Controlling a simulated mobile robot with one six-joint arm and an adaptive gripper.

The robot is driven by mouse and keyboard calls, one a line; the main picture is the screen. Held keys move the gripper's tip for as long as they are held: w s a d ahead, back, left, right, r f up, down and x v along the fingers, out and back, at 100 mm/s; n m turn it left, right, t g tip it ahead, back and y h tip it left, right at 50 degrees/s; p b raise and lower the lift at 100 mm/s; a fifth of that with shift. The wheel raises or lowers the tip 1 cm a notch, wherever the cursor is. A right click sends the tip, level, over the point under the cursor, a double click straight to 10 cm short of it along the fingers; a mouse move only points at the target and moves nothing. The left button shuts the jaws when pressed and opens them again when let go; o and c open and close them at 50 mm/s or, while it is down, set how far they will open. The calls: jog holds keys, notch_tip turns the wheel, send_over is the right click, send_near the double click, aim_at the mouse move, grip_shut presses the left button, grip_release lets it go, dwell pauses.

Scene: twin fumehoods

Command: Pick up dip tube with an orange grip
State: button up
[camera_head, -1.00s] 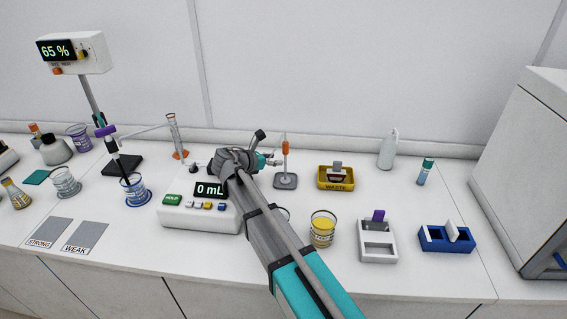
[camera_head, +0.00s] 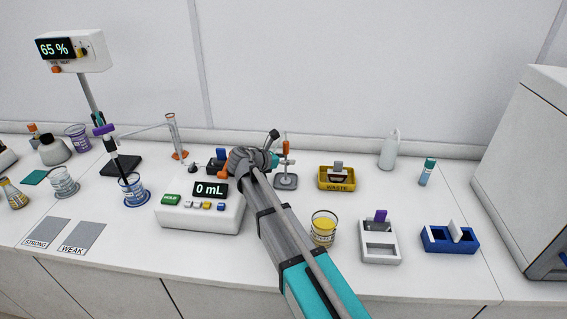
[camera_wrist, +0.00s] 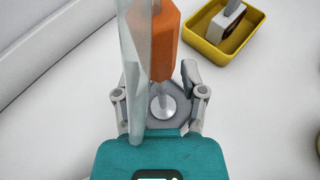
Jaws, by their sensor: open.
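The dip tube's orange grip (camera_head: 286,147) stands upright over a grey stand (camera_head: 285,182) behind the white meter. In the wrist view the orange grip (camera_wrist: 167,42) fills the upper middle, with the round grey base (camera_wrist: 181,112) below it. A pale translucent tube part (camera_wrist: 137,60) passes close to the camera, left of the grip. My gripper (camera_head: 279,162) is beside the stand at the grip's lower end. In the wrist view my gripper (camera_wrist: 160,78) is open, one finger on each side of the grip's line. I cannot tell whether either finger touches it.
The yellow waste tray (camera_head: 337,186) is just right of the stand. The white meter (camera_head: 201,212) reading 0 mL is left of my arm. A yellow-filled beaker (camera_head: 323,231), a white holder (camera_head: 380,250) and a blue rack (camera_head: 449,240) stand to the right.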

grip_shut()
jog(key=shift+r, duration=0.1)
dwell(0.6)
jog(key=shift+r+p, duration=0.95)
jog(key=shift+p, duration=0.1)
jog(key=s+a+r+p, duration=0.4)
jog(key=s+r+p, duration=0.7)
jog(key=s, duration=0.2)
jog(key=shift+s, duration=0.2)
